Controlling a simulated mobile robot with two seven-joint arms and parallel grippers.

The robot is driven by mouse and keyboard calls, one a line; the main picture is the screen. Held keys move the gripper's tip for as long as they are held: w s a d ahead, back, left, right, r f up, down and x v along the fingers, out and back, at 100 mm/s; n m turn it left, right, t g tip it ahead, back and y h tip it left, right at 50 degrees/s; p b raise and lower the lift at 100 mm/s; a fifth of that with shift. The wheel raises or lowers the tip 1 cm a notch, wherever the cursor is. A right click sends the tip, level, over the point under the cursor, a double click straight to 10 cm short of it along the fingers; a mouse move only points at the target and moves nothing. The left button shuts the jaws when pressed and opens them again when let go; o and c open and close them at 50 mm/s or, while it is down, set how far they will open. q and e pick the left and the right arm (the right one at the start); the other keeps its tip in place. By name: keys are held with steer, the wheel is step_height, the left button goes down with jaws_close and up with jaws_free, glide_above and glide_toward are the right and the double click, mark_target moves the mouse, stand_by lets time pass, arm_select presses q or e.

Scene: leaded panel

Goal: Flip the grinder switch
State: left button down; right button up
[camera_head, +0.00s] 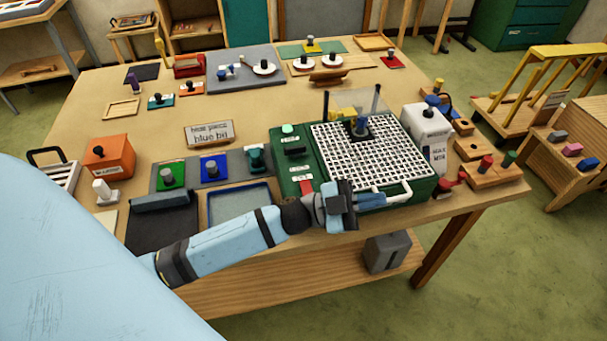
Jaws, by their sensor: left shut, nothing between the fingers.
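The grinder looks to be the green box (309,160) with a white grid top (370,148), at the right front of the workbench. Its left panel carries a pale green button (288,129), a black part (294,151) and a red part (305,187) near the front corner. I cannot tell for sure which is the switch. The gripper and wrist cover part of the front side, and contact cannot be told. My right gripper is out of view.
A white bottle (427,133) stands right of the grinder. Left of it are green (171,175) and blue (214,167) knobbed pieces, a blue-rimmed tray (211,205) and an orange box (109,155).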

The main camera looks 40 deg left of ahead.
arm_select(q)
step_height(320, 180, up, 3)
steer(key=d+m+g+h, duration=0.1)
steer(key=m+g+h, duration=0.1)
steer(key=m+g, duration=0.65)
step_height(320, 180, up, 3)
steer(key=g+y+b, duration=0.2)
steer(key=g+y, duration=0.3)
steer(key=y, duration=1.4)
glide_above(304, 185)
steer(key=w+a, duration=0.2)
steer(key=shift+s+f+m, duration=0.15)
steer(key=shift+f+m, duration=0.05)
steer(key=shift+m, duration=0.05)
steer(key=shift+p, duration=0.3)
steer(key=shift+h, duration=0.3)
steer(key=p+x, duration=0.1)
steer(key=x, duration=0.7)
steer(key=a+p+x, duration=0.1)
steer(key=x, duration=0.4)
steer(key=shift+f+p, duration=0.1)
steer(key=shift+p, duration=0.25)
steer(key=shift+f, duration=0.45)
